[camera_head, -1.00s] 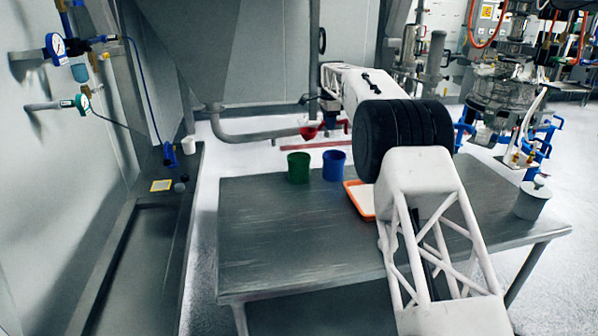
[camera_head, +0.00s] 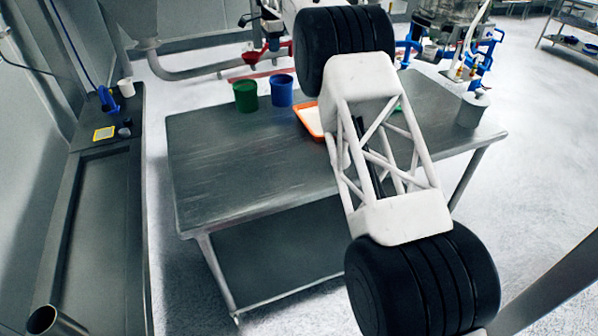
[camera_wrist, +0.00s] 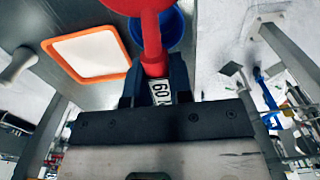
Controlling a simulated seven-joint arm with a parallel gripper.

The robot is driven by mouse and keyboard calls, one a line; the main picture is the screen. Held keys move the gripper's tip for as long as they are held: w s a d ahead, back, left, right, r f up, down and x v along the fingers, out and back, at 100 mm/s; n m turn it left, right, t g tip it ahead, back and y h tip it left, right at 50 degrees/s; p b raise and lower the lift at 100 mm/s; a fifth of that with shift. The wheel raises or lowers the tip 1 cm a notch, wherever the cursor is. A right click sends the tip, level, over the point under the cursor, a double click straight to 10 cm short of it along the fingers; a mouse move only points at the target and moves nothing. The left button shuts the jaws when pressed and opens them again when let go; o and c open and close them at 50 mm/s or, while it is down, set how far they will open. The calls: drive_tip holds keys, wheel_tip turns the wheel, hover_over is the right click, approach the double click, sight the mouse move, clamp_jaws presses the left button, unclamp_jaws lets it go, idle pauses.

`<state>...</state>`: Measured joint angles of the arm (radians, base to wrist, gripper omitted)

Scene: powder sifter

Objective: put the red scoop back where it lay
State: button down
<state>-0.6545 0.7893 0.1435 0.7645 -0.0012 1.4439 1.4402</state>
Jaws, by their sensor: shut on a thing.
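My gripper (camera_wrist: 154,76) is shut on the handle of the red scoop (camera_wrist: 151,38). The scoop's round bowl reaches past the top edge of the wrist view. The blue cup (camera_wrist: 173,28) shows behind the scoop in the wrist view.
The steel table (camera_head: 235,160) carries a green cup (camera_head: 245,97), a blue cup (camera_head: 282,91) and an orange-rimmed tray (camera_head: 309,121) partly behind my arm. A grey pot (camera_head: 471,111) stands at the right. The table's left front is clear.

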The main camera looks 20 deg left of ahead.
drive_tip(key=shift+s+d, duration=0.1)
idle(0.3)
drive_tip(key=s+d+f+n, duration=0.3)
drive_tip(key=s+d+n, duration=0.3)
drive_tip(key=s, duration=0.4)
drive_tip(key=s+d+f+n, duration=0.3)
drive_tip(key=s+d+n, duration=0.3)
drive_tip(key=s, duration=0.4)
drive_tip(key=s+d+f+n, duration=0.4)
drive_tip(key=s+d+n, duration=0.2)
drive_tip(key=s+d, duration=0.2)
drive_tip(key=shift+s+d, duration=0.3)
drive_tip(key=shift+s, duration=0.65)
drive_tip(key=shift+f, duration=0.15)
drive_tip(key=shift+f, duration=3.15)
drive_tip(key=shift+f, duration=0.7)
drive_tip(key=c, duration=0.9)
unclamp_jaws()
drive_tip(key=shift+c, duration=0.2)
